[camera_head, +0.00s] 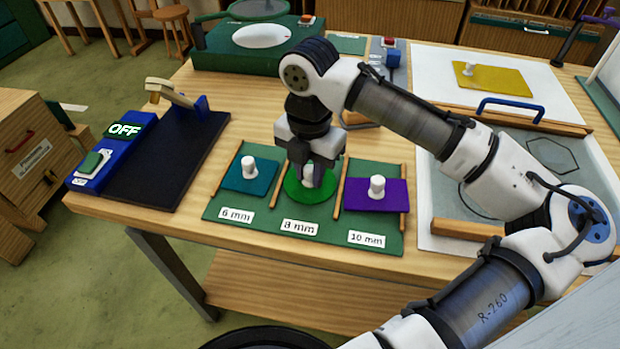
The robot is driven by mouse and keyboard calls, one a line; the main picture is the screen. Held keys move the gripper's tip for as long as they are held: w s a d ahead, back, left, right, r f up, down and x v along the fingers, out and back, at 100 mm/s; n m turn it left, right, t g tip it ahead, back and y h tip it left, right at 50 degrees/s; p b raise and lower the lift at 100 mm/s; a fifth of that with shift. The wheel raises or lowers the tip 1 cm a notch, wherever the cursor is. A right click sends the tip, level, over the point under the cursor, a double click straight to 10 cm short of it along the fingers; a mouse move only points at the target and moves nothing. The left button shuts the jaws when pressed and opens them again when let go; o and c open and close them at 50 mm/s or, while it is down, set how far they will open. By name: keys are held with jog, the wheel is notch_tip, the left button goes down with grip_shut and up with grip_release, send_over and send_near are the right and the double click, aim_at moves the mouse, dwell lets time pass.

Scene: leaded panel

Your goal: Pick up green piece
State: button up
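The green piece (296,193) is a flat round disc with a white knob. It lies in the middle 8 mm section of the green mat (282,226). My gripper (311,178) points down over the disc, with its fingers around or right beside the white knob. The fingers hide most of the knob, and I cannot tell whether they press on it. The disc appears to rest on the mat.
A teal piece (261,177) lies at left on the mat, a purple piece (361,196) at right, each with a white knob. Thin wooden strips (341,189) divide the sections. A black board with a blue OFF unit (92,170) stands left.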

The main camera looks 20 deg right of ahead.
jog(key=shift+c, duration=1.2)
jog(key=shift+r, duration=0.15)
